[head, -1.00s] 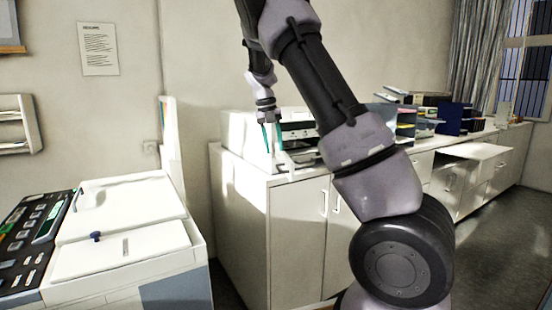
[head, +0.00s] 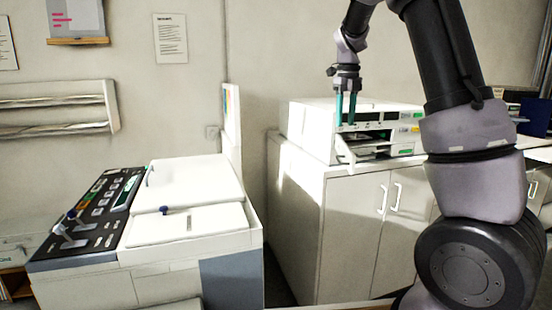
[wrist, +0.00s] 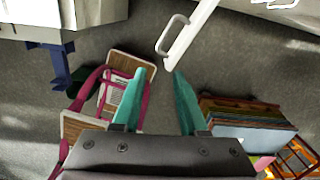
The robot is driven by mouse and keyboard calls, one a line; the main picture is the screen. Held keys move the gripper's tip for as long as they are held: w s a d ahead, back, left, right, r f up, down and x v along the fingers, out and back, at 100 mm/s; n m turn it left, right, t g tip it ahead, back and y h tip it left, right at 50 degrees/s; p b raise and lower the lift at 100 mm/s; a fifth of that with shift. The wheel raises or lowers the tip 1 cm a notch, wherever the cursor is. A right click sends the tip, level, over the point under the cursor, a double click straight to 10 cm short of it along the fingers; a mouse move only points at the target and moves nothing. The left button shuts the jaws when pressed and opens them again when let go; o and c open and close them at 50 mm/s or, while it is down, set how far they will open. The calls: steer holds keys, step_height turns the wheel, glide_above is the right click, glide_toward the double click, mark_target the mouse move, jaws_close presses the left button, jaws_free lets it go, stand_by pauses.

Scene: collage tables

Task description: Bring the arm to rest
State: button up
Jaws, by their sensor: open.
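My gripper (head: 345,108) hangs with its teal fingers pointing down, in front of the white printer on the cabinet in the head view. In the wrist view my gripper (wrist: 158,95) shows its two fingers apart with nothing between them. Grey floor lies below the fingertips. My arm is raised and bent over at the right of the head view.
A white printer (head: 305,125) stands on a white cabinet (head: 350,235). A large copier (head: 190,185) with a dark control panel stands at left. The wrist view shows a pink-framed cart (wrist: 118,95) and a stack of coloured boards (wrist: 250,118).

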steer(key=s+a+r+n+t+y, duration=0.1)
steer(key=s+r+n+t, duration=0.1)
steer(key=s+n, duration=1.2)
steer(key=s+a+r+n+t+y, duration=0.1)
steer(key=s+a+r+n+t, duration=0.1)
steer(key=s+n, duration=1.2)
steer(key=r+t, duration=0.1)
steer(key=t, duration=0.1)
steer(key=shift+s+t, duration=0.25)
steer(key=shift+t, duration=0.15)
